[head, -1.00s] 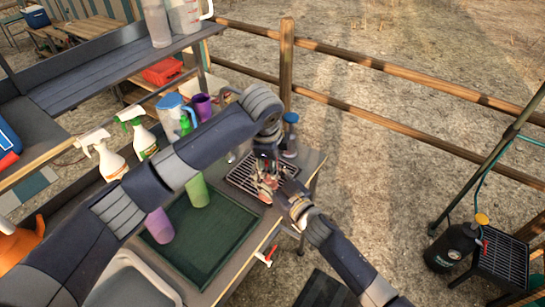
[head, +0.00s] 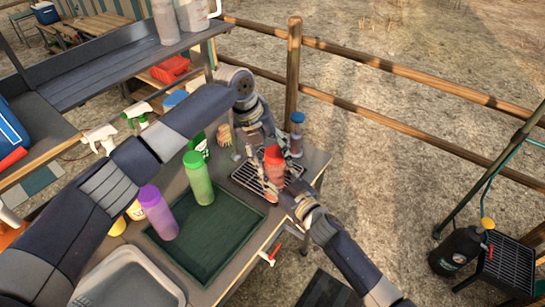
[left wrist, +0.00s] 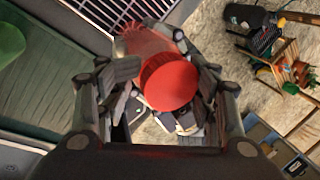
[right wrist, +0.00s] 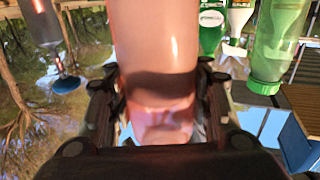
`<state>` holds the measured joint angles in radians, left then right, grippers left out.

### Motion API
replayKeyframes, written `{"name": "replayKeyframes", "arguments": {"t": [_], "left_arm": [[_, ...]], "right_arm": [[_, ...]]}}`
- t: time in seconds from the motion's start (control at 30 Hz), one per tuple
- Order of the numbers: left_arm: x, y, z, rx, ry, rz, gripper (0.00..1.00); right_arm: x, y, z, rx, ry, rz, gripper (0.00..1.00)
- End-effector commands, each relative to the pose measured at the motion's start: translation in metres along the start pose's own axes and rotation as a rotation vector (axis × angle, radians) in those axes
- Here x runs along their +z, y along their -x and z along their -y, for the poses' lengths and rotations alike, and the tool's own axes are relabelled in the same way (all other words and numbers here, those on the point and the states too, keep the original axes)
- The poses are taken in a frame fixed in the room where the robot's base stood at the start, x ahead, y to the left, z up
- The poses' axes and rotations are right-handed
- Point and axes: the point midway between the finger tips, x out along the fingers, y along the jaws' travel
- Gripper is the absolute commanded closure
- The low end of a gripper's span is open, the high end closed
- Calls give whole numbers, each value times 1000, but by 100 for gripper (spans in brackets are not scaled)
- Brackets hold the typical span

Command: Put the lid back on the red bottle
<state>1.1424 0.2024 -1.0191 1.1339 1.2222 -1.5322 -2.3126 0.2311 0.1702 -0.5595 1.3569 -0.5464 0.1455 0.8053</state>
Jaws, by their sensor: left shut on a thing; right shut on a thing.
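The red bottle (head: 274,164) is held over the dark slotted grate at the table's far corner. My right gripper (head: 281,187) is shut around its body, which fills the middle of the right wrist view (right wrist: 155,45). My left gripper (head: 264,150) comes down from above to the bottle's top. In the left wrist view the round red lid (left wrist: 168,80) sits between its shut fingers, with the translucent red body (left wrist: 143,46) right behind it. The lid is in line with the bottle or close to it. I cannot tell whether it is seated.
A green bottle (head: 197,178) and a purple bottle (head: 158,213) stand on the dark green mat (head: 205,245). A blue-capped bottle (head: 297,135) stands close behind the grippers. The slotted grate (head: 246,178) lies beneath. Spray bottles (head: 101,138) stand at the left. A grey tub (head: 130,285) is at the front.

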Motion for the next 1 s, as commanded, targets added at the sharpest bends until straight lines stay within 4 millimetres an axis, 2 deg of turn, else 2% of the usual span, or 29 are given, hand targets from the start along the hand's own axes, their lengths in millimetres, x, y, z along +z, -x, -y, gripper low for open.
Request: {"name": "replayKeyframes", "arguments": {"t": [0.27,0.3,0.4,0.77,1.0], "left_arm": [[0,-1,-2,5,-2,-2,61],[0,-1,-2,5,-2,-2,40],[0,-1,-2,4,-2,-2,22],[0,1,0,1,-4,0,22],[0,23,9,-1,-6,2,22]], "right_arm": [[0,0,-2,3,-2,0,100],[0,0,-2,3,-2,0,100],[0,0,-2,3,-2,1,100],[1,0,0,1,-1,1,100],[1,0,0,0,-1,2,100]]}}
